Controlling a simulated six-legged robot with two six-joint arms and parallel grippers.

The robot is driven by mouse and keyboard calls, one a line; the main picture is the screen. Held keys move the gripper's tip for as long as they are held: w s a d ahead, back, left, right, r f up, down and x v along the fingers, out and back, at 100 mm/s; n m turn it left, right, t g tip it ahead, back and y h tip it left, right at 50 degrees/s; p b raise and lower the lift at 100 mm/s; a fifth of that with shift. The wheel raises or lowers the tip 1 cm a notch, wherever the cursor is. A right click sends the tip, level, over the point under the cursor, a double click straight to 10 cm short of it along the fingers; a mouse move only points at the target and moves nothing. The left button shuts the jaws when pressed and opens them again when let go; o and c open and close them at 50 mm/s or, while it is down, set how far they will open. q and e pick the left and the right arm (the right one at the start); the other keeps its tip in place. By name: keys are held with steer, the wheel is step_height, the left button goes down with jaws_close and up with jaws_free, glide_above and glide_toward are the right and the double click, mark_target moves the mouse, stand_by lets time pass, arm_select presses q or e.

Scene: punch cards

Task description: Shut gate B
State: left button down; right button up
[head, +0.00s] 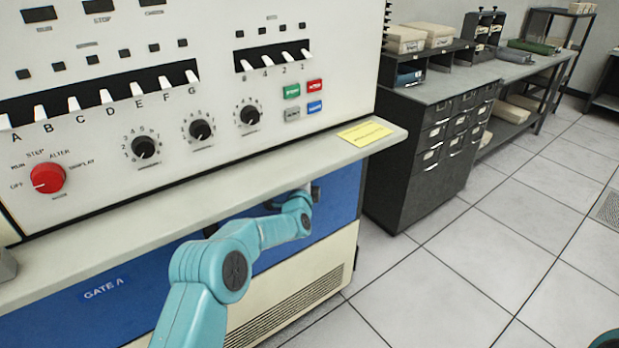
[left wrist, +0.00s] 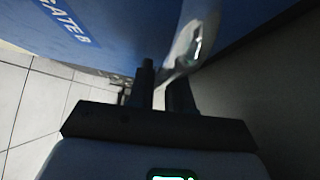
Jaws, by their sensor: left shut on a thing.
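Gate B is a blue panel (left wrist: 115,30) with a white "GATE B" label in the left wrist view. A pale metal handle (left wrist: 190,42) shows on the blue front. My left gripper (left wrist: 164,80) has its dark fingers close together at this handle, shut on it; the exact contact is in shadow. In the head view my teal left arm reaches under the console ledge, and its fingertips are hidden there. The blue front (head: 340,208) shows below the ledge at the right end. How far the gate stands open is not clear. My right gripper is not in view.
The console ledge (head: 230,183) juts out above my left arm. Gate A (head: 98,298) is the labelled blue panel at lower left. A dark drawer cabinet (head: 400,175) stands right of the console. The tiled floor (head: 480,260) at right is clear.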

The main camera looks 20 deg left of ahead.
arm_select(q)
steer(key=shift+a+r, duration=0.3)
steer(key=shift+r, duration=0.15)
steer(key=c, duration=1.2)
jaws_free()
steer(key=shift+w, duration=0.1)
steer(key=shift+o, duration=0.2)
steer(key=shift+f, duration=0.3)
steer(key=shift+s+d, duration=0.15)
steer(key=shift+s, duration=0.4)
steer(key=s+d+b, duration=0.1)
steer(key=s+d, duration=0.1)
steer(key=s, duration=1.3)
steer(key=shift+d+r+b, duration=0.15)
steer(key=shift+r+b, duration=0.25)
steer(key=shift+r, duration=0.05)
